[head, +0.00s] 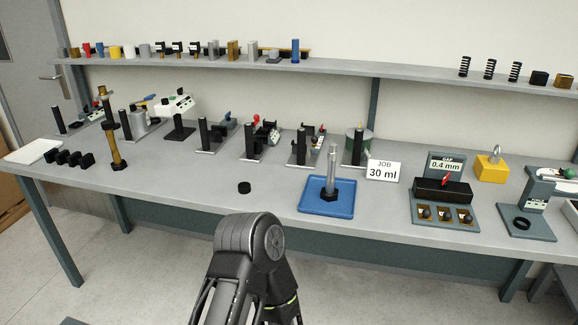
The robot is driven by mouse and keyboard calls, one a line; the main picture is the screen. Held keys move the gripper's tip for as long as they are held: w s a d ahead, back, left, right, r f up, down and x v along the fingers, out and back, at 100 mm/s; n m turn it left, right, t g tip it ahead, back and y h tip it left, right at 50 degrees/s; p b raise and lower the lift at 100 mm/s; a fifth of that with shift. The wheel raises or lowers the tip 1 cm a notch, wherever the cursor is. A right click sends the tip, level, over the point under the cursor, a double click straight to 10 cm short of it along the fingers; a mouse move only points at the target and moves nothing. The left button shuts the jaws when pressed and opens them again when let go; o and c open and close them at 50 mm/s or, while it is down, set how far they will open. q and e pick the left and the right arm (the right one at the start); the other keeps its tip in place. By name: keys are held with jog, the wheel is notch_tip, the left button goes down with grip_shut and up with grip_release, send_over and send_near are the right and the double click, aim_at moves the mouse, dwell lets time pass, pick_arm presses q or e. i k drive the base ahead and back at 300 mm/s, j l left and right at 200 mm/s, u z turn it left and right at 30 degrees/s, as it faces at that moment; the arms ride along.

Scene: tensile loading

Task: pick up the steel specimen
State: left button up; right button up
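No piece in the head view is clearly marked as the steel specimen, and I cannot tell which one it is. Candidates by colour are small grey pieces on the back shelf: a grey cylinder (145,51) at the left, a grey block (213,48) left of a brass block (233,50), and another grey block (252,49) right of it. One of my arms shows at the bottom middle, but neither gripper is in view.
The bench (190,186) has clear room along its front left. Several dark test stands (209,137) line its back. A small black disc (244,187) lies near the front.

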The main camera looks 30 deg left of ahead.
aim_at(329, 193)
jog(key=i+l+u, duration=0.2)
jog(key=l, duration=0.15)
jog(key=i+l+u, duration=0.15)
jog(key=l, duration=0.25)
jog(key=i+l+u, duration=0.2)
jog(key=l, duration=0.2)
jog(key=k, duration=0.05)
